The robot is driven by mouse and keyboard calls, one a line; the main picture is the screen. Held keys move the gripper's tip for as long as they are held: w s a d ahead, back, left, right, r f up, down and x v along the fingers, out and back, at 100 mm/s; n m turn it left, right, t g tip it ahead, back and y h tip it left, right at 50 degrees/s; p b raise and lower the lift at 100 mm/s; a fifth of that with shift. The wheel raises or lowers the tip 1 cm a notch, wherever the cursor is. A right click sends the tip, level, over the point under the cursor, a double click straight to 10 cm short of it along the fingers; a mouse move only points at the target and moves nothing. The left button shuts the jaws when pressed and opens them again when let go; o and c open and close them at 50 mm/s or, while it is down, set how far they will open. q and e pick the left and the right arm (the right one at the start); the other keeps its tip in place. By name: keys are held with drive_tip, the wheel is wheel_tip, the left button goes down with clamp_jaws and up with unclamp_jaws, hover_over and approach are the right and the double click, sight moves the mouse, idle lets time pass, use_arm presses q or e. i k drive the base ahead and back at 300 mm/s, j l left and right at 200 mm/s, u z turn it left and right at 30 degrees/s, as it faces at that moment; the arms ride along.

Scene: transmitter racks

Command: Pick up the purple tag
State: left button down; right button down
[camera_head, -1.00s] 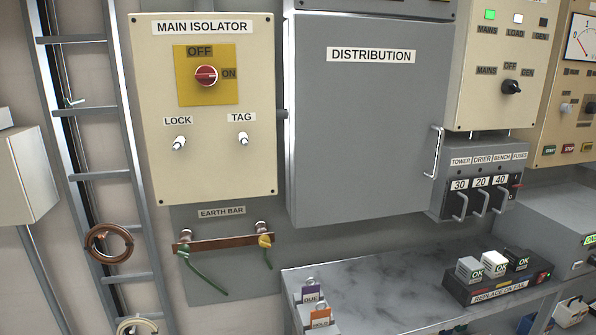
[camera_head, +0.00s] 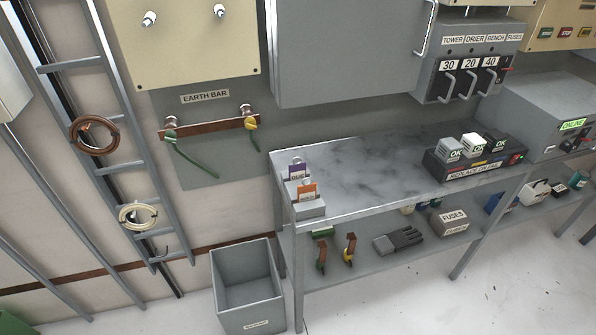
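Neither of my grippers shows in the head view.
The bench top (camera_head: 370,160) is mostly clear, with several labelled blocks on a dark tray (camera_head: 475,172) at its right. A grey bin (camera_head: 247,285) stands on the floor left of the bench. The lower shelf holds a glove (camera_head: 398,241) and a fuses box (camera_head: 449,222). Open floor lies in front.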

sight(297, 171)
drive_tip(key=i+l+u, duration=0.15)
drive_tip(key=l+u, duration=0.85)
drive_tip(key=l, duration=0.2)
